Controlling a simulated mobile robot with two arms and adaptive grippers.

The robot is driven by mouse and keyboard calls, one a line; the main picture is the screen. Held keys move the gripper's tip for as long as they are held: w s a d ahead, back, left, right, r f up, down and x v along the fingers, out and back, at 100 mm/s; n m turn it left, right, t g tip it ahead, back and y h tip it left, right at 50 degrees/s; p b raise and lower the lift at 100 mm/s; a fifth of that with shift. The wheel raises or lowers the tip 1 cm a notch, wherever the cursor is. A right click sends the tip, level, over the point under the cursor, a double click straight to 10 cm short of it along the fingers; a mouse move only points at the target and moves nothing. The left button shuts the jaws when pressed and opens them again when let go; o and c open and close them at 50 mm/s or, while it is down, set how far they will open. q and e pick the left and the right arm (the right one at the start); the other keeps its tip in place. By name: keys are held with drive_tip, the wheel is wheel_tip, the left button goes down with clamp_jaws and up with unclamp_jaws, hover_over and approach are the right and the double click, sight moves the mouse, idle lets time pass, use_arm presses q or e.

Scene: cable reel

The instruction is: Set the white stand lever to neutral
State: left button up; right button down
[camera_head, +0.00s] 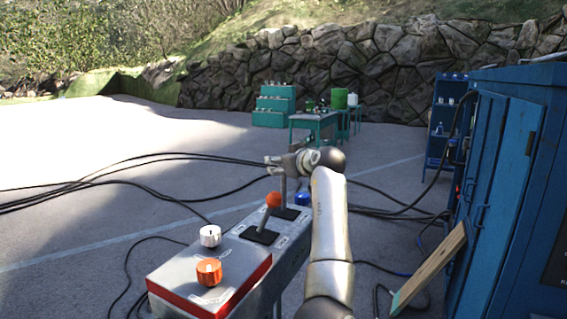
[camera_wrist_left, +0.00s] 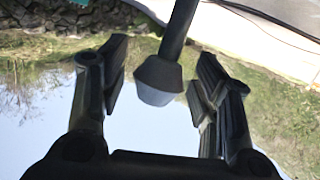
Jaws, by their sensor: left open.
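The white stand lever shows in the head view as a thin grey shaft (camera_head: 283,184) rising from the far end of the control stand (camera_head: 264,258); its top is hidden by my gripper. In the left wrist view its pale grey-white knob (camera_wrist_left: 157,88) and dark shaft (camera_wrist_left: 179,30) sit between the fingers, with visible gaps on both sides. My left gripper (camera_head: 274,162) is at the lever's top, open; its two fingers also show in the left wrist view (camera_wrist_left: 160,80). My right gripper is not in view.
An orange-knobbed lever (camera_head: 273,200) stands just nearer. A blue knob (camera_head: 302,198) is beside my forearm. A white dial (camera_head: 210,235) and an orange dial (camera_head: 208,271) sit on the near red-edged box. Black cables (camera_head: 130,170) lie left; a blue cabinet (camera_head: 505,190) stands right.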

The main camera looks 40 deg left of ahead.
use_arm(q)
drive_tip(key=shift+d, duration=0.15)
drive_tip(key=v, duration=1.1)
drive_tip(key=shift+s+d, duration=0.25)
drive_tip(key=shift+d, duration=0.05)
